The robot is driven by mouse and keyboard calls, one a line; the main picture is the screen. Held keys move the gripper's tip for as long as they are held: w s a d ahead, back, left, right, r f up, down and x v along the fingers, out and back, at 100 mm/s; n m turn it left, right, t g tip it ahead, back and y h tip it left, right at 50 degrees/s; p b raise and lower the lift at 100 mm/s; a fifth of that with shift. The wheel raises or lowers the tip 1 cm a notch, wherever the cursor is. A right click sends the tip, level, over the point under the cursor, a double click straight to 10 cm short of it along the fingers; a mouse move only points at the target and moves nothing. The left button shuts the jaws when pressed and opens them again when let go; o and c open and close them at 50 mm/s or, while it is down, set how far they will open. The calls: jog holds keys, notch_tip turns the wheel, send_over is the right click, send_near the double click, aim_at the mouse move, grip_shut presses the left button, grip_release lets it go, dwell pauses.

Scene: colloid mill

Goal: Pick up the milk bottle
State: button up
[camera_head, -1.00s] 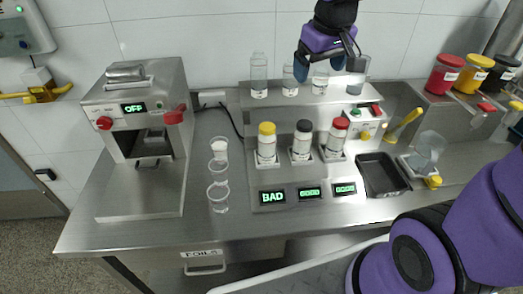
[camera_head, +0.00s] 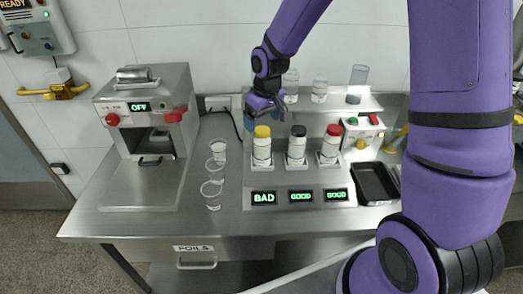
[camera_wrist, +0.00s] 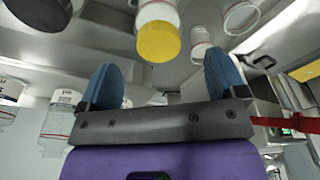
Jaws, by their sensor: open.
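Three bottles with pale contents stand in holders on the bench: one with a yellow cap (camera_head: 262,147), one with a black cap (camera_head: 297,146), one with a red cap (camera_head: 331,145). I cannot tell which is meant as the milk bottle. My gripper (camera_head: 264,112) is open and empty, just behind and above the yellow-capped bottle. In the wrist view, the yellow-capped bottle (camera_wrist: 158,38) appears beyond the gap between the open blue fingers (camera_wrist: 162,72), apart from them. The black cap (camera_wrist: 35,10) shows at the upper left there.
Clear bottles (camera_head: 320,89) and a beaker (camera_head: 357,83) stand on the shelf behind. Cups (camera_head: 213,193) stand to the left, beside a machine reading OFF (camera_head: 148,125). A black tray (camera_head: 374,182) lies to the right.

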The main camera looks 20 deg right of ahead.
aim_at(262, 129)
jog(key=shift+w+f, duration=0.15)
jog(key=shift+f, duration=1.65)
jog(key=shift+w+f, duration=0.15)
jog(key=shift+f, duration=1.6)
jog(key=c, duration=1.1)
jog(key=shift+c, duration=0.2)
jog(key=shift+r, duration=0.1)
jog(key=shift+r, duration=1.75)
jog(key=s+a+r, duration=0.1)
jog(key=s+a, duration=0.2)
jog(key=s, duration=1.2)
jog(key=shift+s+a+r, duration=0.15)
jog(key=shift+s+r, duration=0.05)
jog(key=shift+s, duration=0.15)
